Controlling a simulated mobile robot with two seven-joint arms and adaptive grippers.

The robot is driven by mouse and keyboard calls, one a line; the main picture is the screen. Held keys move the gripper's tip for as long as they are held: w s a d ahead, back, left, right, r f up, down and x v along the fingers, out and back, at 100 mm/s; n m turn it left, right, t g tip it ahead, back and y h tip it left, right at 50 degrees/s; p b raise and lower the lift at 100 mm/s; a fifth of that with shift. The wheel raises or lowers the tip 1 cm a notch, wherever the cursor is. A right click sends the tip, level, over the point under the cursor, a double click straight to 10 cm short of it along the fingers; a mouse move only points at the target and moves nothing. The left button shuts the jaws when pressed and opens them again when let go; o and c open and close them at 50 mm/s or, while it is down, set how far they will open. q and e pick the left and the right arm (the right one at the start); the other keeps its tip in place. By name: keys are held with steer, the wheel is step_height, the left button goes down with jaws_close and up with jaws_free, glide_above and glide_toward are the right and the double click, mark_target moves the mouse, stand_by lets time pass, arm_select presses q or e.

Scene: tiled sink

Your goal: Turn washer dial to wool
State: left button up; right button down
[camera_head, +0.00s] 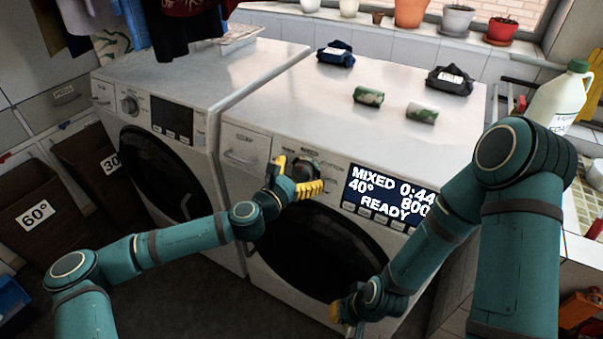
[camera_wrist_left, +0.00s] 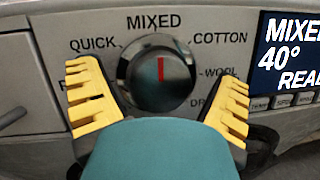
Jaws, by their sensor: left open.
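The dial (camera_head: 306,168) is on the front panel of the right-hand washer (camera_head: 262,165). In the left wrist view the dark round dial (camera_wrist_left: 158,80) has a red mark pointing straight up at MIXED; the WOOL label (camera_wrist_left: 221,72) is at its right. My left gripper (camera_head: 300,174) is open at the dial, with a yellow finger on either side in the wrist view (camera_wrist_left: 156,78); I cannot tell whether they touch it. The display (camera_head: 385,194) reads MIXED, 40°, 0:44, 800, READY. My right gripper (camera_head: 345,308) is low before the washer, its fingers mostly hidden.
Another washer (camera_head: 165,110) with its own dial stands at the left. Dark cloth bundles and small green rolls lie on the right washer's top. A detergent jug (camera_head: 560,97) stands at the right. Baskets marked 60° (camera_head: 35,205) and 30° are at the left.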

arm_select(q)
steer(key=c, duration=1.2)
steer(key=shift+m+h, duration=0.3)
steer(key=shift+m, duration=0.1)
steer(key=m+g, duration=0.1)
steer(key=m, duration=0.1)
steer(key=m+g+p, duration=0.1)
steer(key=m, duration=0.1)
steer(key=shift+r+m+h, duration=0.1)
steer(key=shift+m+h, duration=0.2)
steer(key=m+g, duration=0.2)
steer(key=m, duration=0.3)
steer(key=shift+d+p, duration=0.1)
steer(key=shift+p, duration=0.25)
steer(key=m+g, duration=0.1)
steer(key=m, duration=0.3)
steer(key=shift+m+p, duration=0.4)
steer(key=shift+c, duration=0.2)
steer(key=m+g+y, duration=0.1)
steer(key=m, duration=0.2)
steer(key=shift+m+y, duration=0.3)
steer(key=shift+y, duration=0.1)
steer(key=shift+m, duration=0.3)
